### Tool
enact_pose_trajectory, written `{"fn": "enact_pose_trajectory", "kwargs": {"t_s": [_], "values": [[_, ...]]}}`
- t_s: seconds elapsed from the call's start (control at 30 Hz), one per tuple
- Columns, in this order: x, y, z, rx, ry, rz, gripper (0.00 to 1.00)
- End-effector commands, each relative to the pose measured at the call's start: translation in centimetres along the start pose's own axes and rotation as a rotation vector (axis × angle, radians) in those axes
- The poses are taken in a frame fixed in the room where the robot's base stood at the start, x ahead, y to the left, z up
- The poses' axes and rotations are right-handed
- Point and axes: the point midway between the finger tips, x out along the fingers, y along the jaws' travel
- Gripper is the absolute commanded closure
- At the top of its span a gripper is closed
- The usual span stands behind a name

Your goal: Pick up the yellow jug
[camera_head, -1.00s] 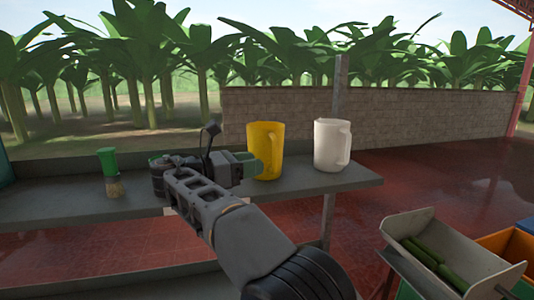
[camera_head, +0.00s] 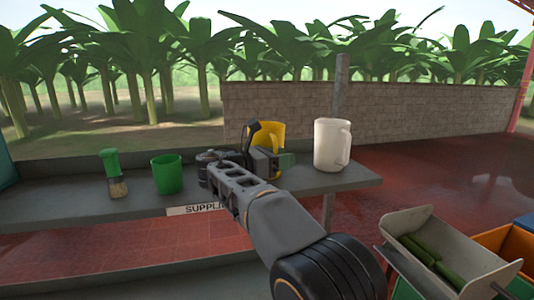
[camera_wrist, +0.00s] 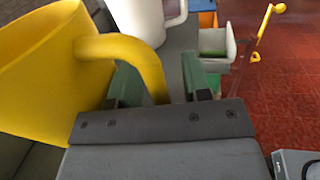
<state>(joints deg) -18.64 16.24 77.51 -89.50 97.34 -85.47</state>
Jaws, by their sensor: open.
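The yellow jug (camera_head: 267,138) stands on the grey shelf, partly hidden behind my gripper (camera_head: 282,161) in the head view. In the wrist view the yellow jug (camera_wrist: 35,65) fills the left side, close to the camera. Its handle curves to the right, and its lower part lies between the two green fingers of my gripper (camera_wrist: 160,78). The fingers are open, with a gap visible on the right of the handle. I cannot tell whether the left finger touches the handle.
A white jug (camera_head: 332,144) stands just right of the yellow one, close to my gripper. A green cup (camera_head: 167,174) and a green-handled brush (camera_head: 111,172) stand left on the shelf (camera_head: 70,207). A post and a tray (camera_head: 470,262) with green stems are at right.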

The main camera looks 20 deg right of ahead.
Motion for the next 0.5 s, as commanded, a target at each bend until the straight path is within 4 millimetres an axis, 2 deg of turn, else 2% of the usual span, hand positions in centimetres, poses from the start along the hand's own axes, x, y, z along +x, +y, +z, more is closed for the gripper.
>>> {"fn": "enact_pose_trajectory", "kwargs": {"t_s": [0.17, 0.5], "values": [[0.0, -0.01, -0.02, 0.0, 0.0, 0.0, 0.57], [-0.01, -0.01, -0.01, 0.0, 0.0, -0.001, 0.9]]}}
